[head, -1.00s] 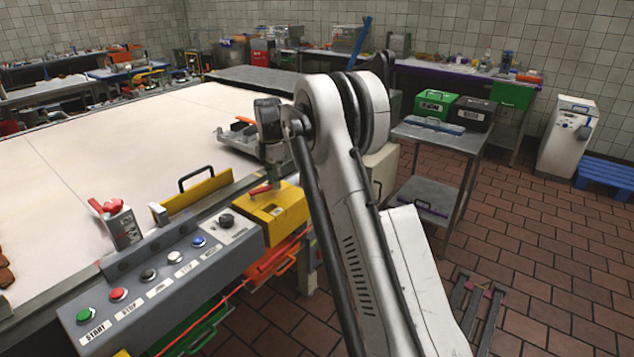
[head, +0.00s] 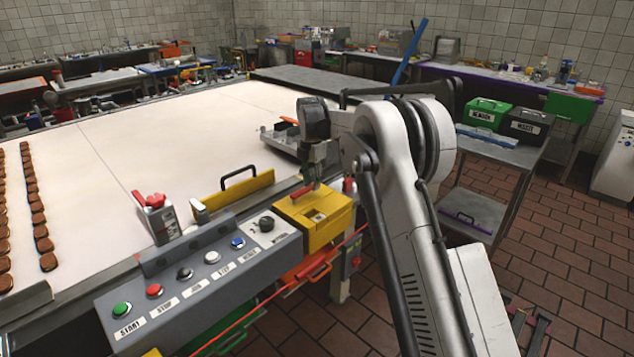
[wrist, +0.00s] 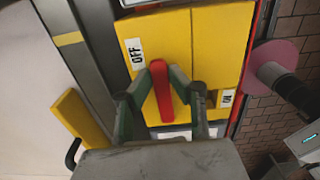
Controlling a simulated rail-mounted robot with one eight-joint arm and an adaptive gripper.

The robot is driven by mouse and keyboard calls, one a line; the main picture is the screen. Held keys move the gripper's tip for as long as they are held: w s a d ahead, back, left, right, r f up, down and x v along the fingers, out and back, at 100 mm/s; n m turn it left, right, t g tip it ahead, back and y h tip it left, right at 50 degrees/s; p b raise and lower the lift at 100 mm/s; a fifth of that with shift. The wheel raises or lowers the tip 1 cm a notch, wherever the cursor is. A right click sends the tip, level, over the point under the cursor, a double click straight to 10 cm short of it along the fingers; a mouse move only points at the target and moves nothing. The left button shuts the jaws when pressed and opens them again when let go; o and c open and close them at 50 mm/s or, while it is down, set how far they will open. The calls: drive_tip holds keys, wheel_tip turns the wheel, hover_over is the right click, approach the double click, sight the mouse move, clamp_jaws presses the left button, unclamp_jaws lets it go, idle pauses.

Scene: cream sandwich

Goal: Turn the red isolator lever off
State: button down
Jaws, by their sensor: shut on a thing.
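The red isolator lever (wrist: 163,104) sits on a yellow box (head: 325,229) at the right end of the grey control panel. In the head view the lever (head: 301,191) shows as a short red bar under my gripper (head: 312,184). In the wrist view my gripper (wrist: 159,78) is shut on the lever, one finger on each side. The OFF label (wrist: 136,53) is left of the lever and the ON label (wrist: 227,98) is to its right. The lever points up in the wrist picture, between the labels. Its pivot is partly hidden.
The control panel (head: 180,290) has a row of coloured buttons. A yellow guard with a black handle (head: 240,189) and a block with a red top (head: 157,214) stand behind it. A wide pale belt (head: 150,140) carries rows of brown biscuits (head: 38,217) at left.

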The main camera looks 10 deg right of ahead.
sight(311, 185)
drive_tip(key=c, duration=1.6)
unclamp_jaws()
wheel_tip(311, 185, up, 12)
drive_tip(key=shift+r, duration=0.1)
